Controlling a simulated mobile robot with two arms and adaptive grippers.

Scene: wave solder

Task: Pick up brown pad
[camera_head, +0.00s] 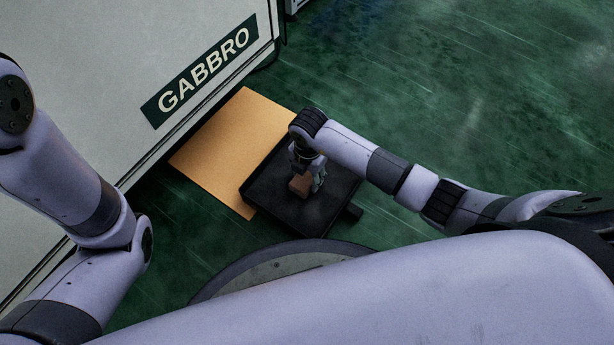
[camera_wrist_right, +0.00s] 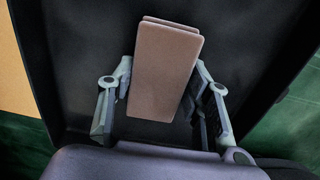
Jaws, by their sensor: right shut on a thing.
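The brown pad (camera_head: 300,185) is a small block between the fingers of my right gripper (camera_head: 308,179), over the black tray (camera_head: 268,206). In the right wrist view the pad (camera_wrist_right: 164,75) is a tan-brown slab, tilted slightly, with a second layer edge showing at its top. The right gripper's fingers (camera_wrist_right: 163,92) are shut on its two sides. I cannot tell whether the pad touches the tray floor. My left arm comes in at the left of the head view, but its gripper is out of view.
A yellow-orange sheet (camera_head: 220,150) lies on the green floor (camera_head: 450,90), partly under the tray's far-left side. A large pale cabinet (camera_head: 90,60) marked GABBRO stands at the left. Floor to the upper right is clear.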

